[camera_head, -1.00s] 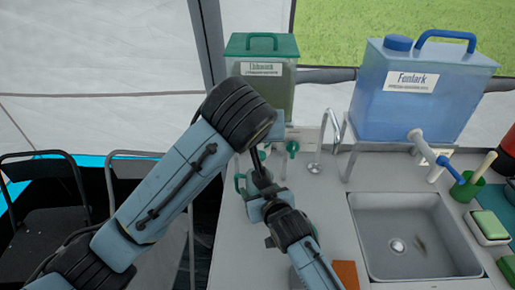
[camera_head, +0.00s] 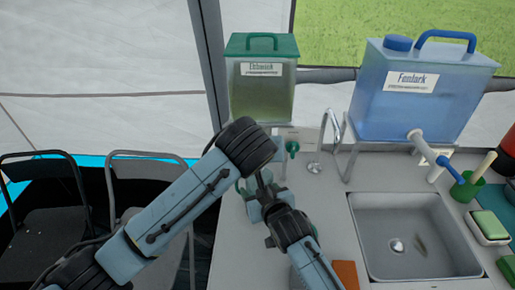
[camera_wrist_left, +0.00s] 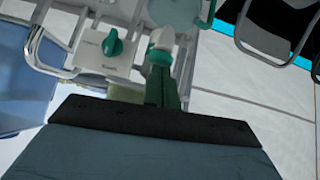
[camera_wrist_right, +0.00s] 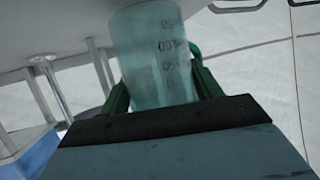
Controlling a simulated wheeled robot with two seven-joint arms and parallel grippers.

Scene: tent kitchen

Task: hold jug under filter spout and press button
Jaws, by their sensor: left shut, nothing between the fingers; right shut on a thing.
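The filter is a tank with a green lid (camera_head: 262,88) on a stand at the back. A green knob (camera_head: 292,148) sits on a white panel below it; the knob also shows in the left wrist view (camera_wrist_left: 113,43). A pale spout with a green band (camera_wrist_left: 163,45) is just beyond my left fingers there. My left gripper (camera_wrist_left: 162,85) is shut and empty; its arm hides it in the head view. My right gripper (camera_head: 262,180) is shut on the translucent jug (camera_wrist_right: 152,55), which has measuring marks. The jug is mostly hidden in the head view.
A blue water tank (camera_head: 420,90) with a tap stands on a rack at the right, behind the sink (camera_head: 410,235). A green cup (camera_head: 468,188), a green sponge (camera_head: 490,222) and an orange block (camera_head: 346,274) are nearby. Folding chairs (camera_head: 45,220) stand at left.

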